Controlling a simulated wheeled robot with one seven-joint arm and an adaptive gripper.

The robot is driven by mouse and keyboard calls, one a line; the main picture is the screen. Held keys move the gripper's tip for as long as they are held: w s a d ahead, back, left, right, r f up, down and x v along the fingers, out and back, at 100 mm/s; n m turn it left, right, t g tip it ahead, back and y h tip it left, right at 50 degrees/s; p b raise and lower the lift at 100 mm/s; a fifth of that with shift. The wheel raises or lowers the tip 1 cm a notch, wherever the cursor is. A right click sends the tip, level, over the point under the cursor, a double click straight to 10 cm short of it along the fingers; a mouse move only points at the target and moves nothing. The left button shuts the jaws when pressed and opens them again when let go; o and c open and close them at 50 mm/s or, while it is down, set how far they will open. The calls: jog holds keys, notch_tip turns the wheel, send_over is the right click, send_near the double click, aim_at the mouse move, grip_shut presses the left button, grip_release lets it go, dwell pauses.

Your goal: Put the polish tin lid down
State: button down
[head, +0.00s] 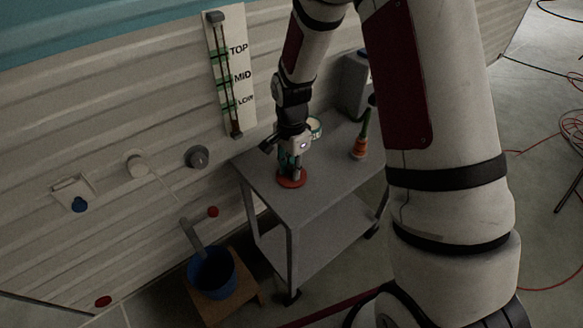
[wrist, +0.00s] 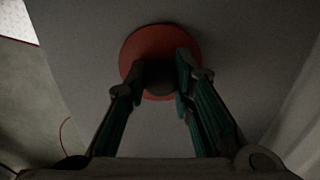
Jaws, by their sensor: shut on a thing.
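The polish tin lid (head: 291,181) is a flat red-orange disc at the left part of the grey cart's top (head: 310,205). My gripper (head: 291,175) points down over it, with its fingers at the lid's middle. In the wrist view the red lid (wrist: 160,43) has a dark round knob (wrist: 160,75) in its middle. There my gripper (wrist: 162,80) has its two green-lined fingers on either side of the knob, shut on it. The lid looks level and at or very near the cart top; I cannot tell whether it touches.
An open round tin with a green side (head: 315,126) stands behind my gripper. A blue bucket (head: 212,272) sits on a wooden stool below left. The cart's front top is clear.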

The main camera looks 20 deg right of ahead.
jog(key=shift+f, duration=0.2)
jog(key=c, duration=1.4)
grip_release()
jog(key=shift+o, duration=0.2)
jog(key=shift+r, duration=0.1)
